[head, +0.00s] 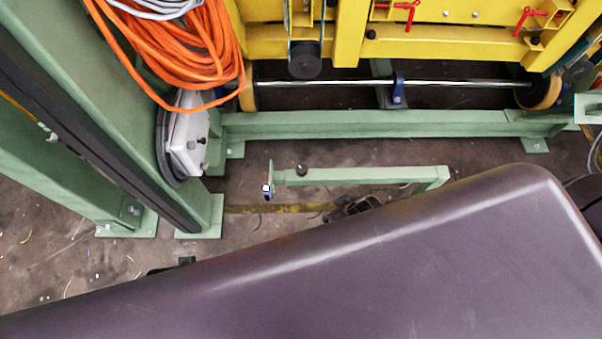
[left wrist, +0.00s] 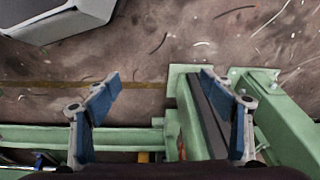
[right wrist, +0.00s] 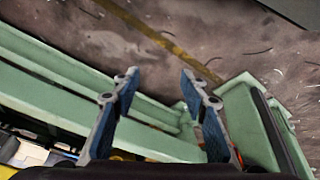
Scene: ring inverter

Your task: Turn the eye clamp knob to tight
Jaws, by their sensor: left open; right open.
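I cannot tell for certain which part is the eye clamp knob. A blue clamp-like piece (head: 397,88) sits around the shiny horizontal shaft (head: 450,83) in the head view. A small black knob (head: 302,170) stands on a low green arm (head: 370,175), with a small blue and white part (head: 267,190) at that arm's left end. My left gripper (left wrist: 160,78) is open and empty above the floor and green frame. My right gripper (right wrist: 159,75) is open and empty, near a green beam (right wrist: 150,108). Neither gripper shows in the head view.
Green posts (head: 100,110) stand at left, with coiled orange cable (head: 195,50) and a grey box (head: 187,138) beside them. The yellow frame (head: 350,30) with red clamps (head: 400,8) is at the back. Bare concrete floor (head: 60,260) lies at lower left.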

